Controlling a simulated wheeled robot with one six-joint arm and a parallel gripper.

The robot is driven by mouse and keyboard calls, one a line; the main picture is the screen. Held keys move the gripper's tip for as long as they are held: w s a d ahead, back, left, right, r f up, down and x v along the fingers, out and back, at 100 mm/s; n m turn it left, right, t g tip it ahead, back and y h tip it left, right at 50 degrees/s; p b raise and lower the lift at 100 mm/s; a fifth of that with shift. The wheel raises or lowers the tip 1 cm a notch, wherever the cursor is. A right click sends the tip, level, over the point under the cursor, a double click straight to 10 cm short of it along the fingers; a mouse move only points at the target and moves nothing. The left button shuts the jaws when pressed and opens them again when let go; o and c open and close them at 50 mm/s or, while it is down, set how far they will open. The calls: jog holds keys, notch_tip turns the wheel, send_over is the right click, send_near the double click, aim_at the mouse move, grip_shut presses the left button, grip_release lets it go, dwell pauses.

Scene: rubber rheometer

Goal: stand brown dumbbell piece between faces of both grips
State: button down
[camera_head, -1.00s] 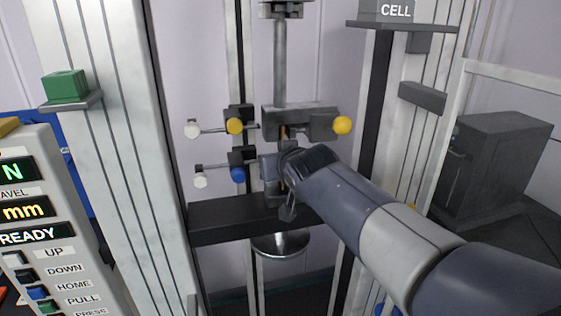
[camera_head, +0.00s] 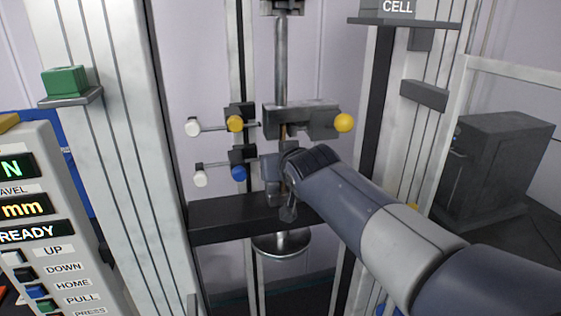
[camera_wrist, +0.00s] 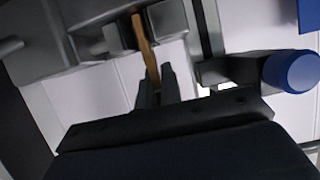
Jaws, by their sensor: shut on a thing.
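The brown dumbbell piece (camera_wrist: 145,52) is a narrow strip in the wrist view. My gripper (camera_wrist: 154,86) is shut on its near end. Its far end lies in the gap between two grey grip blocks (camera_wrist: 166,19); I cannot tell whether it touches them. In the head view a small brown sliver (camera_head: 283,131) shows at the upper grip (camera_head: 303,120), just above my gripper (camera_head: 284,166). The lower grip (camera_head: 270,168) is largely hidden behind my gripper, so the piece's lower end cannot be seen there.
A yellow knob (camera_head: 343,122) is right of the upper grip; another yellow knob (camera_head: 235,123) and a blue knob (camera_head: 239,173) stand left. The blue knob (camera_wrist: 290,72) is close in the wrist view. Frame columns (camera_head: 105,130) flank the space, and a dark crossbeam (camera_head: 215,217) lies below.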

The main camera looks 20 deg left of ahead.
jog(key=c, duration=1.5)
grip_release()
jog(key=b+v, duration=0.2)
jog(key=v, duration=0.9)
jog(key=shift+f+b, duration=0.1)
jog(key=shift+b, duration=0.3)
jog(key=shift+w+a, duration=0.1)
jog(key=p+x, duration=0.3)
jog(key=x, duration=0.7)
jog(key=shift+w+a+f, duration=0.1)
jog(key=shift+w+a, duration=0.1)
jog(key=shift+w, duration=0.15)
jog(key=shift+r, duration=0.25)
jog(key=shift+s+d, duration=0.1)
jog(key=shift+f, duration=0.1)
